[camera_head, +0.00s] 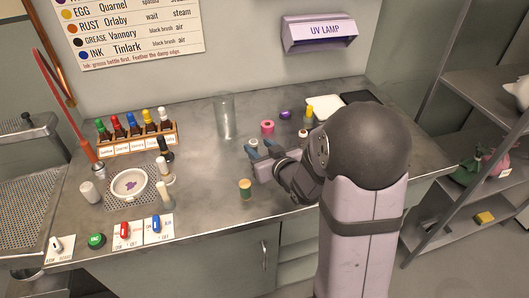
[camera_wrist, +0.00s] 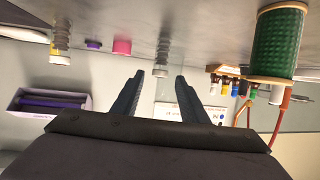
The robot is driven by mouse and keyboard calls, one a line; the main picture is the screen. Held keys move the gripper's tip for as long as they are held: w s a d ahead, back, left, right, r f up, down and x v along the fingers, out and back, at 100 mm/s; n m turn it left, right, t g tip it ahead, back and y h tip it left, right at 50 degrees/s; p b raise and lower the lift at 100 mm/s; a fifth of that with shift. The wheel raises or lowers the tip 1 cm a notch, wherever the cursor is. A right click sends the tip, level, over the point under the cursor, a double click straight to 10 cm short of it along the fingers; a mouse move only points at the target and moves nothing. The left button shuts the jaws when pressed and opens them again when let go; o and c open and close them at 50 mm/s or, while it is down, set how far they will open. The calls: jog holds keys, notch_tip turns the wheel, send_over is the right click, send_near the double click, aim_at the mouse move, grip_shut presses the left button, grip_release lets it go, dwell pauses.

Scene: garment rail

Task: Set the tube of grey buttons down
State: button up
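The tube of grey buttons (camera_wrist: 162,48) shows in the wrist view, which is upside down, as a slim greyish tube with a pale cap. It looks upright, and its lower end appears to be at the worktop. In the head view its white cap (camera_head: 253,143) shows beside my fingers, which hide its body. My gripper (camera_head: 262,158) is low over the middle of the worktop. In the wrist view its dark fingertips (camera_wrist: 160,75) are apart, with clear space on each side of the cap. I cannot tell whether the tube is between the tips or just beyond them.
Behind my gripper are a pink roll (camera_head: 267,127), a purple item (camera_head: 286,115) and a clear glass cylinder (camera_head: 225,116). A green spool (camera_head: 245,188) stands in front. A bottle rack (camera_head: 136,140) is at left. Worktop (camera_head: 215,215) is bare at front centre.

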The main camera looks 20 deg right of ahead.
jog(key=shift+v, duration=1.65)
jog(key=shift+s+d+f+g+h+p, duration=0.25)
jog(key=shift+s+g+h+p, duration=0.05)
jog(key=shift+g+h+p, duration=0.15)
jog(key=s+g, duration=0.1)
jog(key=s+d+f+g+h+p, duration=0.1)
jog(key=s+f+m+g+p, duration=0.1)
jog(key=s, duration=0.1)
jog(key=shift+d+h, duration=0.2)
jog(key=shift+h, duration=0.15)
jog(key=s+g, duration=0.1)
jog(key=s+g+p, duration=0.1)
jog(key=s, duration=0.1)
jog(key=s+f+g, duration=0.1)
jog(key=s, duration=0.1)
jog(key=shift+m+h+p, duration=0.3)
jog(key=shift+p, duration=0.05)
jog(key=s+a+r+g+p, duration=0.1)
jog(key=s+a+g, duration=0.1)
jog(key=s, duration=0.5)
jog(key=s+a+g+p, duration=0.2)
jog(key=s+g, duration=0.3)
jog(key=s, duration=0.3)
jog(key=shift+s+r+y, duration=0.2)
jog(key=shift+r+y, duration=0.2)
